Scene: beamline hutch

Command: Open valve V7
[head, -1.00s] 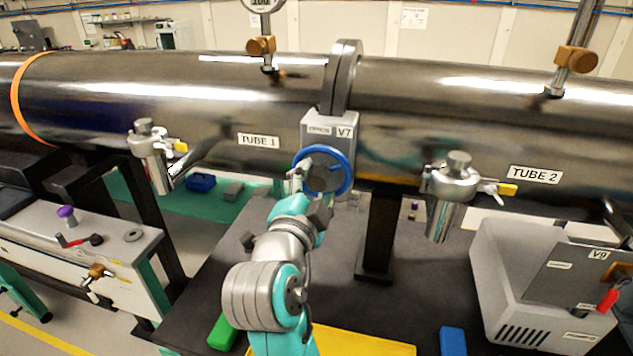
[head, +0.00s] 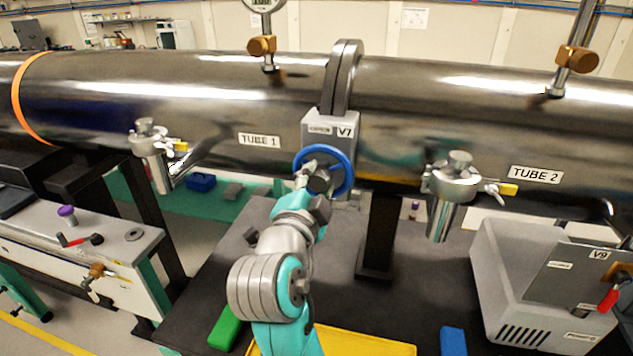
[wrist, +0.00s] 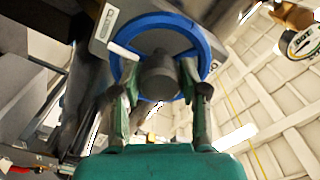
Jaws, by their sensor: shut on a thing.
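The V7 valve body (head: 327,122) is a light grey block under the flange between TUBE 1 and TUBE 2, with a V7 label. Its blue handwheel (head: 349,171) faces me and also shows in the wrist view (wrist: 203,45), with a dark grey hub (wrist: 158,76) at its middle. My gripper (head: 317,176) is at the wheel and covers part of it. In the wrist view my gripper's fingers (wrist: 159,84) lie on both sides of the hub and are shut on the handwheel. The exact contact points are hard to see.
The big steel tube (head: 230,100) runs across behind the valve. Steel side fittings with yellow handles stand left (head: 152,150) and right (head: 455,185). A grey V9 box (head: 510,270) stands at right. A green block (head: 223,327) and a blue block (head: 453,341) lie on the dark bench.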

